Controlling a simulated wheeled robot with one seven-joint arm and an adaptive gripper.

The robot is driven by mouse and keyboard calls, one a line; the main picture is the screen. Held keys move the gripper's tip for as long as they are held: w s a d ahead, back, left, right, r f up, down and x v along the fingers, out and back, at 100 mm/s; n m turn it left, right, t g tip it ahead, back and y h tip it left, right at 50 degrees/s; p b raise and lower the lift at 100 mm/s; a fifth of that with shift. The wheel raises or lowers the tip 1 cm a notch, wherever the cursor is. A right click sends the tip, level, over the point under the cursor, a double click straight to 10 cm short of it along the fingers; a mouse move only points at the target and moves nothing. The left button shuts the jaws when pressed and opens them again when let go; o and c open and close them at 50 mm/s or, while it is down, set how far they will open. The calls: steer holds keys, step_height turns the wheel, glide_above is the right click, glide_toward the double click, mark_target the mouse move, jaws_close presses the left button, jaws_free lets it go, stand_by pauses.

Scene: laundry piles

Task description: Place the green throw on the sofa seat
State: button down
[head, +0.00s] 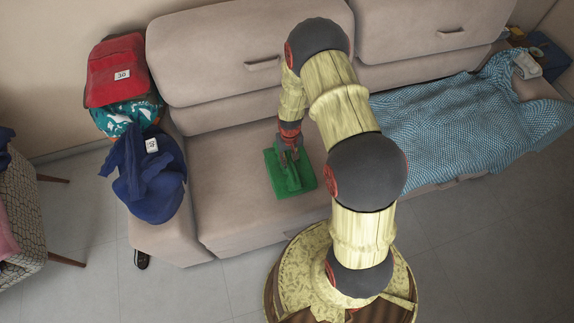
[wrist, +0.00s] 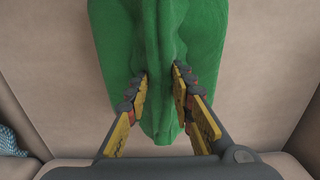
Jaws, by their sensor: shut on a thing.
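The green throw (head: 291,174) is a small folded cloth at the seat of the beige sofa (head: 228,200), left of my arm in the head view. My gripper (head: 288,150) points down at it from above. In the wrist view my gripper (wrist: 160,92) is shut on a raised fold of the green throw (wrist: 112,40), with one finger on each side. The throw's flat parts spread out beyond the fingers over the beige seat. I cannot tell whether its underside touches the seat.
A blue patterned blanket (head: 450,125) covers the sofa's right part. On the left armrest lie a navy garment (head: 150,185), a teal patterned cloth (head: 125,115) and a red backpack-like item (head: 115,70). A patterned chair (head: 22,205) stands far left. The seat around the throw is clear.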

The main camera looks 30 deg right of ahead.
steer(key=shift+w+a+f, duration=0.25)
steer(key=shift+a+f, duration=0.1)
steer(key=shift+f, duration=0.1)
steer(key=shift+f+b, duration=1.05)
steer(key=shift+f, duration=0.5)
steer(key=shift+f, duration=0.1)
steer(key=c, duration=1.5)
jaws_free()
steer(key=shift+c, duration=0.2)
